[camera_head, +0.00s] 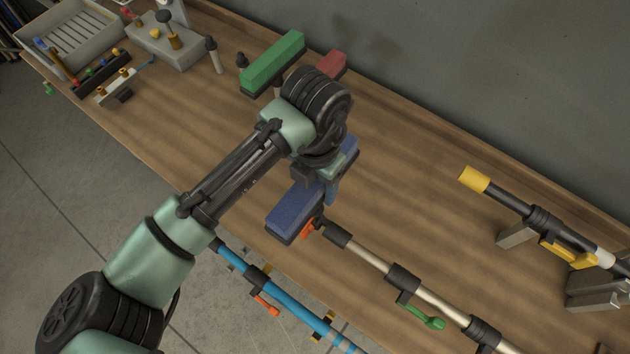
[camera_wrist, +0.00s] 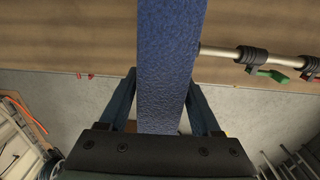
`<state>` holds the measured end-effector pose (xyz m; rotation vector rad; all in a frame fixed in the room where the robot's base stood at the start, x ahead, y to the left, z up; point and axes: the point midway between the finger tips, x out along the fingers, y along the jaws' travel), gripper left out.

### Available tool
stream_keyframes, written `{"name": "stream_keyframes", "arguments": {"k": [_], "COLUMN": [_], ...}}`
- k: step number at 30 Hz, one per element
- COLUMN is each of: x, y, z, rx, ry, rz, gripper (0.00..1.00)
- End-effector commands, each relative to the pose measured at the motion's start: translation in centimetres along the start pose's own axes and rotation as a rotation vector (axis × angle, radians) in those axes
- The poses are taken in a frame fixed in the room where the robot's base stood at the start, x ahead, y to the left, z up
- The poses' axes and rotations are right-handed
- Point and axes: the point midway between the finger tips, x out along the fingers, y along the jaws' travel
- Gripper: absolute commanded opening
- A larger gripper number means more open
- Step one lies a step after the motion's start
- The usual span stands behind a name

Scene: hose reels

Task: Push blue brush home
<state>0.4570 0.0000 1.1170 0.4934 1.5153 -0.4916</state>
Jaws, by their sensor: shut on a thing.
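The blue brush (camera_head: 292,212) is a long block with a dark underside, above the near middle of the table. My gripper (camera_head: 330,186) is shut on it; my wrist hides part of the brush in the head view. In the wrist view the brush (camera_wrist: 168,60) runs upward between the two fingers of my gripper (camera_wrist: 163,95). A metal pole (camera_head: 366,257) with dark collars, an orange clip (camera_head: 307,229) and a green lever (camera_head: 424,318) meets the brush's side. The pole (camera_wrist: 222,52) also reaches the brush's right side in the wrist view; whether it is fully seated I cannot tell.
A green brush (camera_head: 273,62) and a red brush (camera_head: 331,65) lie behind my wrist. A yellow-tipped pole (camera_head: 510,203) rests on grey supports at right. A blue pole (camera_head: 285,295) runs along the near edge. A grey tray (camera_head: 75,40) stands far left. The table's middle right is clear.

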Motion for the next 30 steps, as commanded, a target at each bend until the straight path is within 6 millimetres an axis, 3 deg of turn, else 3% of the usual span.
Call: {"name": "stream_keyframes", "arguments": {"k": [30], "x": [0.74], "y": [0.01], "z": [0.01], "rx": [0.000], "ry": [0.000], "rz": [0.000], "gripper": [0.00]}}
